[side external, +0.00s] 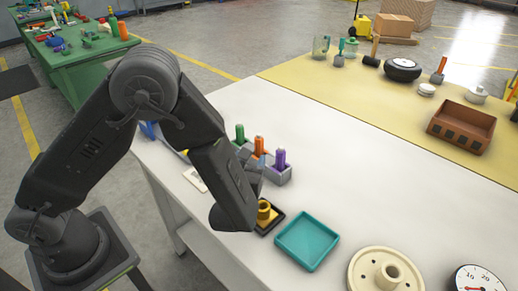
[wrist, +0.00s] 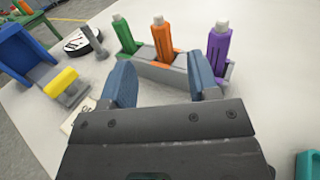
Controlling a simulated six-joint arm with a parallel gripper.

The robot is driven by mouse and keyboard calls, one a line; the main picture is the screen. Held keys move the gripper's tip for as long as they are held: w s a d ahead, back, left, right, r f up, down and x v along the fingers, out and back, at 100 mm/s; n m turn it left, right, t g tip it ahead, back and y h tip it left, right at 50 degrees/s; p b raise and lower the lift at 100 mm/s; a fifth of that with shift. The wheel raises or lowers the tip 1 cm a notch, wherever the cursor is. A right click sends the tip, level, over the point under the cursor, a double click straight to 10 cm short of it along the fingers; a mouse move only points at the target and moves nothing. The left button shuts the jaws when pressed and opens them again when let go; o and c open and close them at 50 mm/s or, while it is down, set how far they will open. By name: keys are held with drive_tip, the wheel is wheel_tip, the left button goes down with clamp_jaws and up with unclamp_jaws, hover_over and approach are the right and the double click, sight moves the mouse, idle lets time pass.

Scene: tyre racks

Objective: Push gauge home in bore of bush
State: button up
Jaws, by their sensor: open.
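Three gauges with coloured handles stand in a grey rack (wrist: 180,78): green (wrist: 124,34), orange (wrist: 162,40) and purple (wrist: 217,42). They also show in the side view as green (side external: 240,134), orange (side external: 259,146) and purple (side external: 281,160). I cannot tell which is the task's gauge. A brass-yellow bush (side external: 265,211) sits in a small black tray at the table's front. My gripper (wrist: 162,76) is open, its blue fingers spread in front of the rack around the orange gauge's position, holding nothing. In the side view my arm partly hides the gripper and the bush's tray.
A teal tray (side external: 307,241) lies right of the bush, then a cream flanged disc (side external: 386,270) and a dial (side external: 478,280). A blue stand (wrist: 25,50) and a yellow-handled block (wrist: 61,83) are left of the rack. The white table's middle is clear.

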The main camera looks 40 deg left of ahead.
sight(260, 136)
drive_tip(key=x, duration=1.1)
drive_tip(key=shift+w+a+f, duration=0.15)
drive_tip(key=shift+w+a, duration=0.05)
drive_tip(key=shift+w, duration=0.1)
drive_tip(key=shift+c, duration=0.3)
drive_tip(key=c, duration=1)
drive_tip(key=shift+o, duration=0.2)
